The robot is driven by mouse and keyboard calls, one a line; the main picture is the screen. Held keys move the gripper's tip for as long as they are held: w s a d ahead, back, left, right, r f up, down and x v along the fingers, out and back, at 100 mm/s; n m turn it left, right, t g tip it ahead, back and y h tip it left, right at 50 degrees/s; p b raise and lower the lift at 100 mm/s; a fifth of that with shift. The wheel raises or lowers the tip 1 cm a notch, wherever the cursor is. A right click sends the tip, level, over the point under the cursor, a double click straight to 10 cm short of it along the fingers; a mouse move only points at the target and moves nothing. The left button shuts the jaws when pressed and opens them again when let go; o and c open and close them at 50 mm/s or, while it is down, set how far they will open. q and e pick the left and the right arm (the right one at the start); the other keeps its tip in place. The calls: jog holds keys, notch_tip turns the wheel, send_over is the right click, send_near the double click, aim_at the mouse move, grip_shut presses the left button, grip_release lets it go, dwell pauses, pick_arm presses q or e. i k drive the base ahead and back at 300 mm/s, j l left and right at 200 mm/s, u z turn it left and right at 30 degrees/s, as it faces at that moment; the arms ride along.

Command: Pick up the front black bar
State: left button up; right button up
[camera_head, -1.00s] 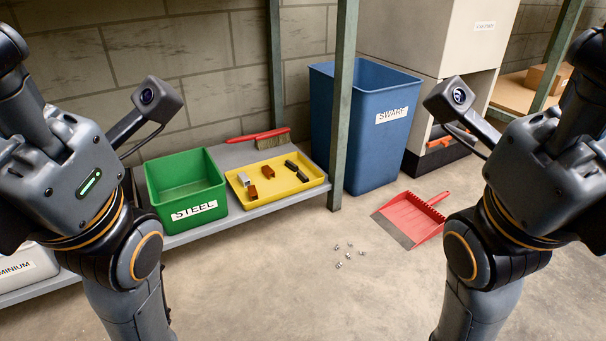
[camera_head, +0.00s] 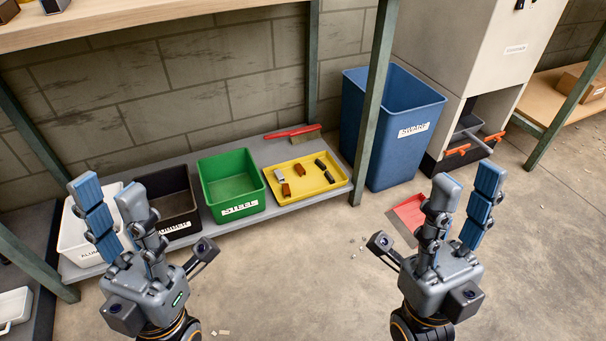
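The yellow tray (camera_head: 341,183) sits on the low grey shelf. Two short black bars lie at its right side, close together in a line: the front black bar (camera_head: 329,177) is nearer me, the back black bar (camera_head: 320,164) just behind it. Brown and silver-grey blocks (camera_head: 284,188) lie to the left in the tray. My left gripper (camera_head: 108,196) is raised, open and empty, in front of the bins at the left. My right gripper (camera_head: 466,186) is raised, open and empty, to the right of the tray. Both are apart from the bars.
White (camera_head: 75,236), black (camera_head: 175,206) and green (camera_head: 231,186) bins stand left of the tray. A red-handled brush (camera_head: 292,132) lies behind it. A green post (camera_head: 374,105) and blue swarf bin (camera_head: 388,140) stand to the right. A red dustpan (camera_head: 408,212) lies on the floor. A wooden bench (camera_head: 150,17) overhangs.

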aim_at(328, 175)
jog(key=i+l+u, duration=0.1)
jog(key=l+u, duration=0.25)
jog(key=i+l+u, duration=0.1)
jog(key=l+u, duration=0.65)
jog(key=l, duration=0.8)
jog(key=l+u, duration=0.1)
jog(key=l, duration=0.8)
jog(key=l+u, duration=0.15)
jog(key=l, duration=0.8)
jog(key=k+l+u, duration=0.1)
jog(key=l, duration=0.8)
